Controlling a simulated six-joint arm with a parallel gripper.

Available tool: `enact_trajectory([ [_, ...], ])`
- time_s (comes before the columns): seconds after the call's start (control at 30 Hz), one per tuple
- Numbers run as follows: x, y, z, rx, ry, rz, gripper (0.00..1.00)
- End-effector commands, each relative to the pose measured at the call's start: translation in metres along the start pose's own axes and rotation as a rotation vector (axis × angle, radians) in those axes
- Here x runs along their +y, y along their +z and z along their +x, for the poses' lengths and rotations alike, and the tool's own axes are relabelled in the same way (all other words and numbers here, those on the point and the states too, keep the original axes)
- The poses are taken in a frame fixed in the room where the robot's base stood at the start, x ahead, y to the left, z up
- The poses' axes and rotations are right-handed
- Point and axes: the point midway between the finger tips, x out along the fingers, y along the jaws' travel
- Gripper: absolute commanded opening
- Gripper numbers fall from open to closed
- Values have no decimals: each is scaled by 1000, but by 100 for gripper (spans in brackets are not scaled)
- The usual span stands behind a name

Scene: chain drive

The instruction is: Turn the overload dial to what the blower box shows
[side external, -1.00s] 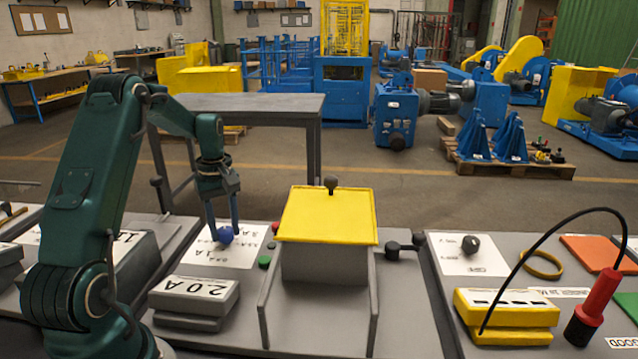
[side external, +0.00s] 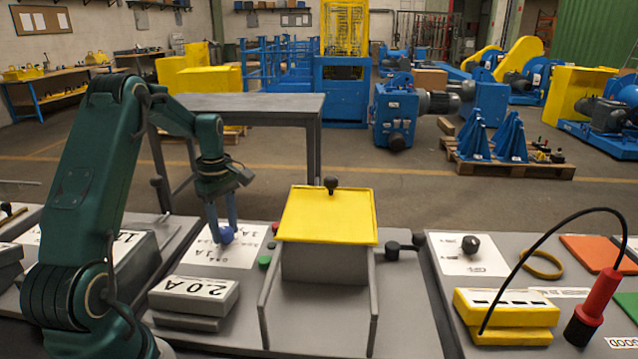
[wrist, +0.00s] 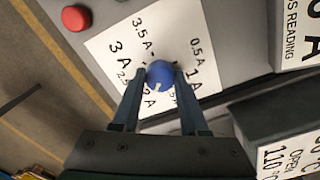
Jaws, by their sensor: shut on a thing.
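The overload dial is a blue round knob (side external: 226,235) on a white card (side external: 240,257) printed with amp values. In the wrist view the blue knob (wrist: 159,74) sits between my two fingertips, with a pale pointer mark on it. Values such as 3.5 A, 3 A, 0.5 A and 1 A are readable around it; others are partly hidden by the fingers. My gripper (side external: 222,232) is shut on the knob from above. The blower box (side external: 195,295) shows 2.0 A on its top, upside down in the side view.
A yellow-lidded grey housing (side external: 328,215) stands right of the card. A green button (side external: 265,262) is beside it. A red button (wrist: 76,18) shows in the wrist view. Farther right are a yellow meter (side external: 505,310) and a red probe (side external: 598,300) with a black cable.

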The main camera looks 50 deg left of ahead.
Motion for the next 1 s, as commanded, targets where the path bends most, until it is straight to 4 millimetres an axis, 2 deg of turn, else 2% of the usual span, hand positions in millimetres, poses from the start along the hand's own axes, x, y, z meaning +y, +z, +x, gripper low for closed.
enact_trajectory([
  [0.17, 0, 0, 0, 0, 0, 1, 0],
  [0.2, 0, 0, 0, 0, 0, 1, 47],
  [0.27, 0, 0, 0, 0, 0, 1, 70],
  [0.3, 0, 0, 0, 0, 0, 1, 74],
  [0.63, 0, 0, -3, 1, 2, 1, 74],
  [1.0, 1, 0, -47, 2, 3, 1, 74],
])
